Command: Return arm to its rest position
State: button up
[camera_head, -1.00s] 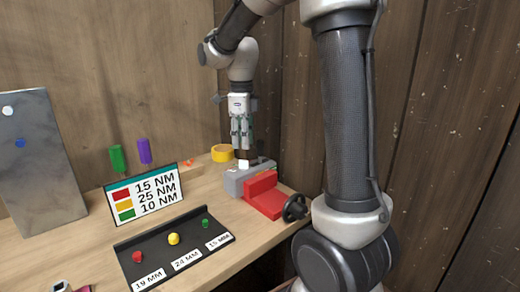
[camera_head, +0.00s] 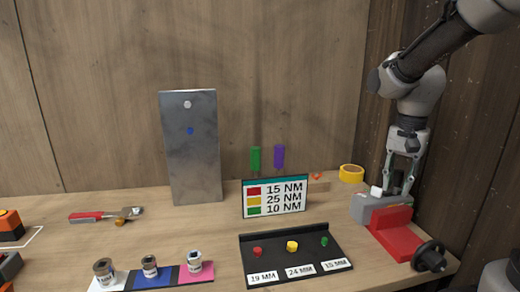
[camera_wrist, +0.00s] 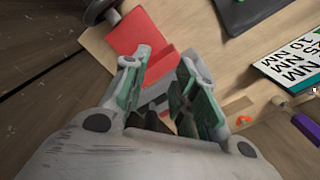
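My gripper (camera_head: 398,184) hangs fingers-down at the right end of the workbench, just above the grey and red vise (camera_head: 398,238). In the wrist view the two fingers of my gripper (camera_wrist: 161,66) stand apart, with part of the vise (camera_wrist: 140,32) beyond them. I see nothing clearly held, though the space deep between the fingers is dark. A small white block (camera_head: 376,190) sits at the vise's left side. My arm reaches in from the upper right.
The bench holds a sign (camera_head: 275,197), a black tray (camera_head: 262,279) with several coloured pieces, yellow tape (camera_head: 351,173), a wrench (camera_head: 105,215) and several sockets (camera_head: 150,267). A metal panel (camera_head: 190,150) leans on the back wall. The right wall is close to my arm.

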jog(key=s+d+r+n+t, duration=0.1)
jog(key=s+n, duration=0.3)
jog(key=s, duration=0.4)
jog(key=s+d+r+n+t, duration=0.1)
jog(key=s+r+n+t, duration=0.2)
jog(key=s, duration=0.4)
jog(key=shift+s+r+n, duration=0.15)
jog(key=shift+s+n, duration=0.2)
jog(key=shift+n, duration=0.35)
dwell(1.1)
